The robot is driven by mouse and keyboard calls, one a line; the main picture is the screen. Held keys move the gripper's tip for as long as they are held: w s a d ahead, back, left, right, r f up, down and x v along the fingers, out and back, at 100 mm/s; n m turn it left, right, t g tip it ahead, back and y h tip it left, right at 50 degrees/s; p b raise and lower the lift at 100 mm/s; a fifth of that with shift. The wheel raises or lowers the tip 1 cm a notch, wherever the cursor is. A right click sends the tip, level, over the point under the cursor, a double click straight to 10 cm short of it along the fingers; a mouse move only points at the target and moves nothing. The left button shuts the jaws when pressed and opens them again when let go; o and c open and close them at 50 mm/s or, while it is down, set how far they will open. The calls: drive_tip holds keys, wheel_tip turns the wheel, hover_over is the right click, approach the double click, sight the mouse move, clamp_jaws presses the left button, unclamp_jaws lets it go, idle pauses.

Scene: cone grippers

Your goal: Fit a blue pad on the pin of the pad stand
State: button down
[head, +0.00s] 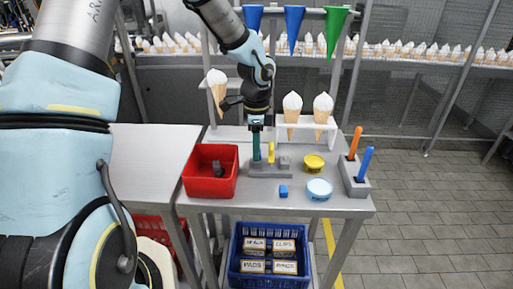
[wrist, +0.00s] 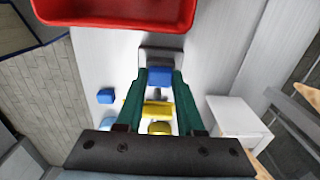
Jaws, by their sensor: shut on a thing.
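My gripper (head: 256,157) points straight down over the left end of the grey pad stand (head: 262,171). In the wrist view its green fingers (wrist: 161,76) are shut on a blue pad (wrist: 159,77). The held pad is hidden in the head view. The grey stand (wrist: 160,54) shows just beyond the pad; I cannot tell whether they touch, and the pin is not clear. A yellow piece (head: 271,152) stands upright on the stand, right of my fingers. A second blue pad (head: 283,191) lies loose on the table in front.
A red bin (head: 188,181) with a dark grey thing inside stands left of the stand. A yellow tub (head: 314,161) and a light blue tub (head: 319,188) stand to the right. A grey holder (head: 355,182) carries orange and blue sticks. Cones stand in a white rack (head: 308,125) behind.

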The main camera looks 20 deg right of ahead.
drive_tip(key=shift+f, duration=0.25)
idle(0.4)
drive_tip(key=shift+c, duration=0.6)
unclamp_jaws()
drive_tip(key=shift+r, duration=0.1)
drive_tip(key=shift+r+p, duration=2.15)
drive_tip(key=shift+r, duration=0.3)
